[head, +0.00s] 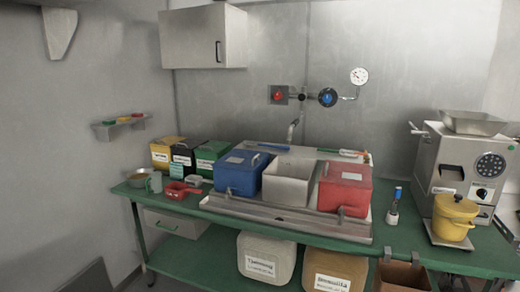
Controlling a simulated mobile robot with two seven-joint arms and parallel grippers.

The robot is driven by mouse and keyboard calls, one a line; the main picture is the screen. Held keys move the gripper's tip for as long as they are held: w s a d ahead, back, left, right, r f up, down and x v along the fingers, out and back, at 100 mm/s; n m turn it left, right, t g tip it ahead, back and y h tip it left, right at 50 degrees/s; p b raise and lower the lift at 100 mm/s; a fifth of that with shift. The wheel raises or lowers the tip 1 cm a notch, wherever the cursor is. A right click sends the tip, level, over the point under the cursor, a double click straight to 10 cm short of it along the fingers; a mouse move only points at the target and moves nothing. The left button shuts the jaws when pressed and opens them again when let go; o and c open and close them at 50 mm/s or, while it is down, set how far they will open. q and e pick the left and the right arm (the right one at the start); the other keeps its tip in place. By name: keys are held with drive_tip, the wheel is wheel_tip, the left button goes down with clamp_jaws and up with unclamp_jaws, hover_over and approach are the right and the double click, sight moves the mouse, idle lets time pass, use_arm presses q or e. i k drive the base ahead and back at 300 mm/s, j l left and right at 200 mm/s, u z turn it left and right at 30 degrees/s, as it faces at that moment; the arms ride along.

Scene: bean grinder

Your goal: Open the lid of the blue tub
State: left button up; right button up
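The blue tub (236,181) stands on the steel sink unit on the green bench, left of an open white tub (291,181). Its blue lid (243,160) lies across the top and looks shut. A pale label sits on the lid. The front and top of the tub are in clear view; its back is hidden. Neither of my grippers is in view.
A red tub (345,191) stands right of the white one. Black, green and yellow boxes (212,152) stand close left of the blue tub. A red scoop (177,190) lies in front of them. A yellow pot (454,217) stands far right.

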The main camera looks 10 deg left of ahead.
sight(236, 159)
drive_tip(key=i+j+z, duration=0.25)
drive_tip(key=i+j, duration=0.15)
drive_tip(key=j, duration=0.3)
drive_tip(key=i+j+z, duration=0.15)
drive_tip(key=j, duration=0.2)
drive_tip(key=i+j+z, duration=0.1)
drive_tip(key=i+j, duration=0.15)
drive_tip(key=j, duration=0.15)
drive_tip(key=i+j+z, duration=0.15)
drive_tip(key=j, duration=0.25)
drive_tip(key=i+j+z, duration=0.1)
drive_tip(key=j, duration=0.3)
drive_tip(key=i+j+z, duration=0.15)
drive_tip(key=j, duration=0.25)
